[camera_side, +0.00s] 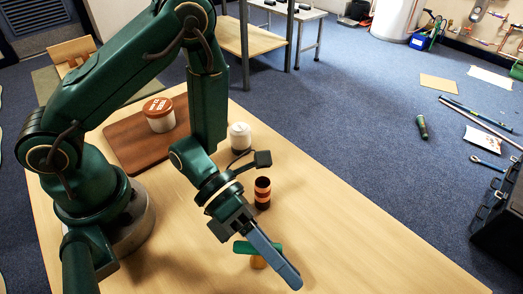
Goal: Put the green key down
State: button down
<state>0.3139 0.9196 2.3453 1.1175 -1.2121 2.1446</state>
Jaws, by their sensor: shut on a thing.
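My gripper (284,272) hangs low over the wooden table (370,250), its blue-grey fingers pointing down to the right. It is shut on the green key (243,247), which shows as a green bar on either side of the fingers. A tan-orange piece (258,263) shows just below the green bar. I cannot tell whether it is part of the key, or whether the key touches the table. The fingers hide the middle of the key.
A dark cup with an orange-red band (263,190) stands close behind my gripper. Behind it is a white-topped jar (240,136). A red-lidded tub (159,114) stands on a brown board (125,142). The table is clear to the right.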

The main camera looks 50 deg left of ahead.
jog(key=shift+f, duration=0.1)
jog(key=c, duration=0.7)
grip_release()
jog(key=v, duration=1)
jog(key=shift+a+r, duration=0.2)
jog(key=shift+r, duration=0.1)
jog(key=shift+v, duration=0.75)
